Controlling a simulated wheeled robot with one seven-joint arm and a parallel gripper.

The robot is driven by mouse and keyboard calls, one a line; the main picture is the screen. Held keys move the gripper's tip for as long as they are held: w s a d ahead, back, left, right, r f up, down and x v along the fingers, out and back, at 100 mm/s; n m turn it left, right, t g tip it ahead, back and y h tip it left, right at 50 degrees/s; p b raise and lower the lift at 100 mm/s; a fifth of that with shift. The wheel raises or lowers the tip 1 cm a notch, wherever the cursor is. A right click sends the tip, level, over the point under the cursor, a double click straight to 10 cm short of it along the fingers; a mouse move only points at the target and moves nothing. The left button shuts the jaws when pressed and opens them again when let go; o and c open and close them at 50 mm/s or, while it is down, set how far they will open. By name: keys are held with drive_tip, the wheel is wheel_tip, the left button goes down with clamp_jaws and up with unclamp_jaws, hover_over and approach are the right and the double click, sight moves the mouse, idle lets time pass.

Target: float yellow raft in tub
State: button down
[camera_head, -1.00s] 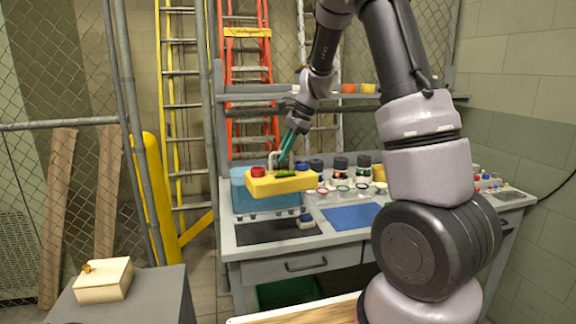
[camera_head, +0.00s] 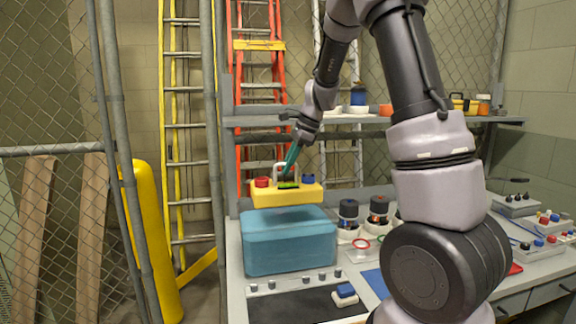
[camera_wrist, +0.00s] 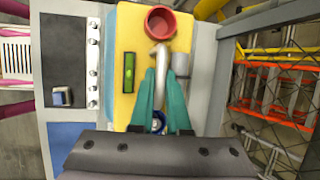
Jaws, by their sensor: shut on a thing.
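The yellow raft (camera_head: 270,197) carries a red cup (camera_head: 262,183), a blue piece (camera_head: 308,179), a green strip and a pale upright handle. My gripper (camera_head: 286,180) is shut on the raft's handle and holds the raft roughly level in the air. In the wrist view the raft (camera_wrist: 124,45) lies beneath my teal fingers (camera_wrist: 161,85), with the red cup (camera_wrist: 160,23) at its top end. The blue tub (camera_head: 290,246) stands on the bench under the raft. The raft appears just above its rim; the inside of the tub and any water are hidden.
A dark panel with a row of knobs (camera_head: 295,282) and a small blue-topped block (camera_head: 345,293) lie in front of the tub. Dark-topped jars (camera_head: 348,213) stand right of it. A shelf (camera_head: 260,121) and ladders are behind. A yellow post (camera_head: 150,240) stands left.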

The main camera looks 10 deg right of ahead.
drive_tip(key=shift+w, duration=0.25)
drive_tip(key=shift+f, duration=1.7)
drive_tip(key=shift+f, duration=0.15)
drive_tip(key=shift+f, duration=2.7)
drive_tip(key=c, duration=0.8)
unclamp_jaws()
